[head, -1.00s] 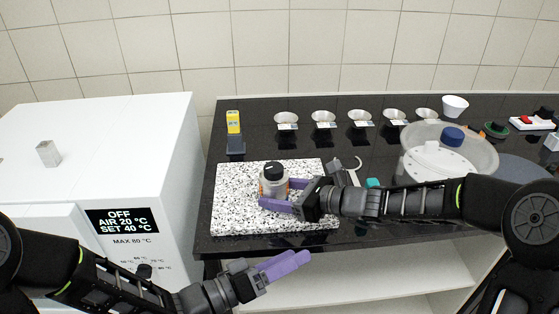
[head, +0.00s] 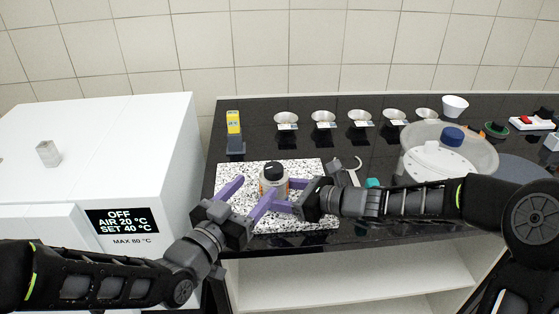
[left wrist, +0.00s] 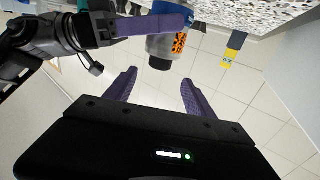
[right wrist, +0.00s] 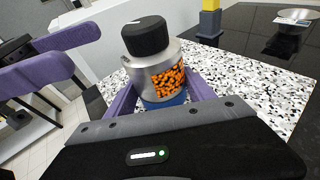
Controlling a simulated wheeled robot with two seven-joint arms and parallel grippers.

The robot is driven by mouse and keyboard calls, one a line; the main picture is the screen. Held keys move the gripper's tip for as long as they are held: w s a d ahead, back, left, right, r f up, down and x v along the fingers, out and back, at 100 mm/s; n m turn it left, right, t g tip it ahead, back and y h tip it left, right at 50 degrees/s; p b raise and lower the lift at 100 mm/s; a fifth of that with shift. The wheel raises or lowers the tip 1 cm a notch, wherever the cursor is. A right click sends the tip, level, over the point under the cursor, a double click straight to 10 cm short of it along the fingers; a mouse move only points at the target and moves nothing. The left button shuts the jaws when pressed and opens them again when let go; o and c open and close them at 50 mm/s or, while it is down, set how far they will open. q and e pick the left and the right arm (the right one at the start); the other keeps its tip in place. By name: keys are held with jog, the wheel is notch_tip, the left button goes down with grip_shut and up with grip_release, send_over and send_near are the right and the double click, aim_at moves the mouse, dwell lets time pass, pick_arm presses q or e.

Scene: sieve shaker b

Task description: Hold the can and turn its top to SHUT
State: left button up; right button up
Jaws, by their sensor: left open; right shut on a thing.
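The can (head: 272,184) stands upright on the speckled slab (head: 230,222). It has a silver body with an orange-and-black patterned label, a blue base and a black top (head: 274,170). In the right wrist view the can (right wrist: 140,80) sits between the purple fingers, and its black top (right wrist: 145,36) bears a pale mark; no word is readable. My right gripper (head: 285,196) is shut on the can from the right. My left gripper (head: 248,194) is open and empty, at the can's near left side, apart from the top. The left wrist view shows its fingers (left wrist: 158,88) spread below the can.
A white oven (head: 150,170) with a display reading OFF, AIR 20, SET 40 stands at left. A yellow-and-grey item (head: 234,130) stands behind the slab. Several metal bowls line the back.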

aim_at(274, 171)
pick_arm(q)
jog(key=x, duration=1.2)
grip_shut()
dwell(0.6)
